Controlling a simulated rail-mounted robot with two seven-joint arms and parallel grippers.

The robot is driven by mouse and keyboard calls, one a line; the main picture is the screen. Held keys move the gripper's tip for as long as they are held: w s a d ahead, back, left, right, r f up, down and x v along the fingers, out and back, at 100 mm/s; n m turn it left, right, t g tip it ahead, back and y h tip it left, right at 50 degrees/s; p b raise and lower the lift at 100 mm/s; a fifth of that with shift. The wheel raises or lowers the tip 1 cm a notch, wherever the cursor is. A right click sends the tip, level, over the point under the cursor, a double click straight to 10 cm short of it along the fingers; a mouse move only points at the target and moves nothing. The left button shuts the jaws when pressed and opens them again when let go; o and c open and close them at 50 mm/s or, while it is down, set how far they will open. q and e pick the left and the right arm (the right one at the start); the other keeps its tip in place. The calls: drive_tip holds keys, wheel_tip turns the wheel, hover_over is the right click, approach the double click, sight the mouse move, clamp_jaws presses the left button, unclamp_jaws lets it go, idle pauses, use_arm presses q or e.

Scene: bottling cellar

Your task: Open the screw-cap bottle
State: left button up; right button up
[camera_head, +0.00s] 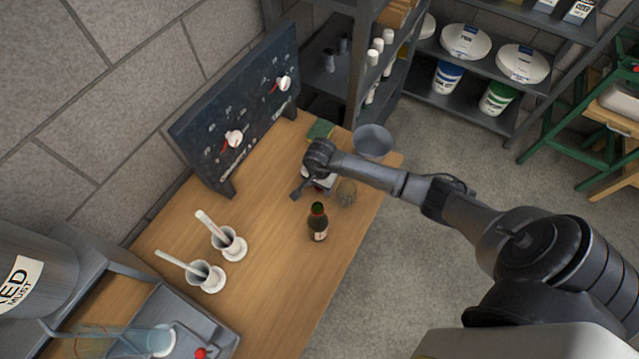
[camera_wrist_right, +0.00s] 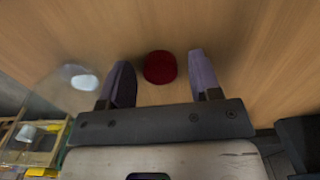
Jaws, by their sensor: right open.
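The bottle (camera_head: 317,222) stands upright on the wooden table, dark brown with a pale label and a greenish neck. My right gripper (camera_head: 310,188) is over the table just beyond the bottle, apart from it. In the right wrist view its two fingers are open, with a dark red, round, cap-like thing (camera_wrist_right: 160,67) between them. A gap shows on each side of it. I cannot tell whether it rests on the table, and I cannot make it out in the head view. My left gripper is not in view.
A round mesh-like thing (camera_head: 346,193) sits close right of my right gripper. A green sponge (camera_head: 320,130) and a grey bowl (camera_head: 372,141) are behind. A dark gauge board (camera_head: 205,130) stands left. Two white holders (camera_head: 233,247) stand front left. The front right tabletop is clear.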

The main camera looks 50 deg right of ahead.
drive_tip(key=shift+r, duration=0.35)
wheel_tip(320, 180, up, 12)
drive_tip(key=shift+f+p, duration=0.2)
drive_tip(key=shift+p, duration=0.15)
